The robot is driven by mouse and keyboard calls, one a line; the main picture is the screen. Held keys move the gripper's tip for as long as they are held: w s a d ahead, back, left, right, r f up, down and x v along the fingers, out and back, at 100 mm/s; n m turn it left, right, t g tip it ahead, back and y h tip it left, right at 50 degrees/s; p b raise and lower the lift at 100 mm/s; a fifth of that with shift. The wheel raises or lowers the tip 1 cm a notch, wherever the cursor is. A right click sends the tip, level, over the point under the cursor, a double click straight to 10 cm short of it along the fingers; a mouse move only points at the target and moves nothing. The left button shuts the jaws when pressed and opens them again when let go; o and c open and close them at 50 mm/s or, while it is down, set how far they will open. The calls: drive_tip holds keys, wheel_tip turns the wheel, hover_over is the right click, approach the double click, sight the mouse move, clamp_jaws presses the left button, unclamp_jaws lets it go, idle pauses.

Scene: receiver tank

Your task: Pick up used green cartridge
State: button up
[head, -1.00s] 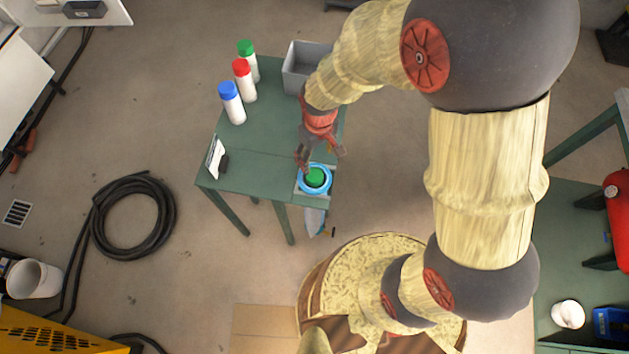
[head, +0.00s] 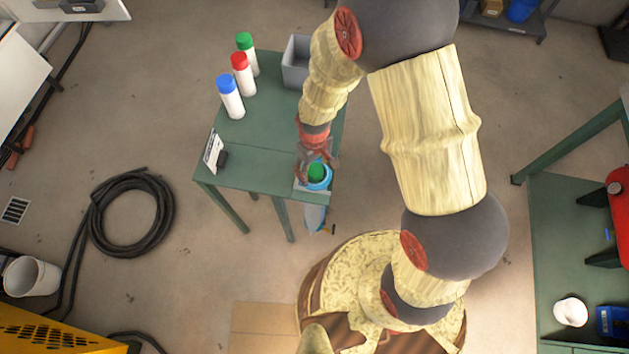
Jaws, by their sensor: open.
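The used green cartridge (head: 316,171) shows as a green top inside a blue ring-shaped holder (head: 325,184) at the front right corner of the green table. My gripper (head: 317,163) is open and points down at the cartridge, with its fingers on either side of the green top or just above it. I cannot tell whether the fingers touch it. The cartridge's lower part is hidden in the holder.
White bottles with green (head: 245,42), red (head: 239,61) and blue (head: 227,85) caps stand at the table's back left. A grey bin (head: 294,62) stands at the back right. A small sign (head: 212,150) stands at the left edge of the table (head: 255,165). The table's middle is clear.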

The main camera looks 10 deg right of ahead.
drive_tip(key=shift+r, duration=0.1)
clamp_jaws()
idle(0.9)
